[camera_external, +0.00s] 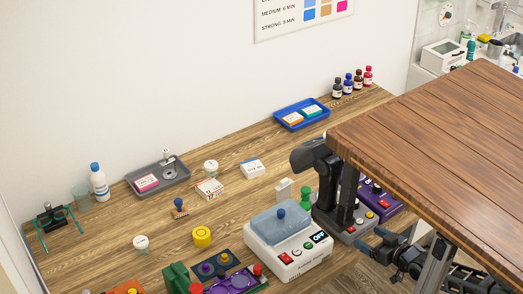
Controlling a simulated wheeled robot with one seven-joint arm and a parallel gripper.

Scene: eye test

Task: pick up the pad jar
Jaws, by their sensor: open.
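Small white-lidded jars stand on the wooden bench: one at the front left (141,245) and one farther back near the middle (210,167). Their labels are too small to read, so I cannot tell which is the pad jar. My gripper (374,241) is at the lower right, dark with bluish fingertips set apart. It is open and holds nothing that I can see. It is well to the right of both jars, past the devices. Part of my arm is hidden behind the brown table.
The brown table (440,125) blocks the right side. A white device (290,262) with a clear blue lid and a dark press-like device (338,190) stand between my gripper and the jars. A yellow round container (202,237), grey tray (180,181) and blue tray (289,124) are on the bench.

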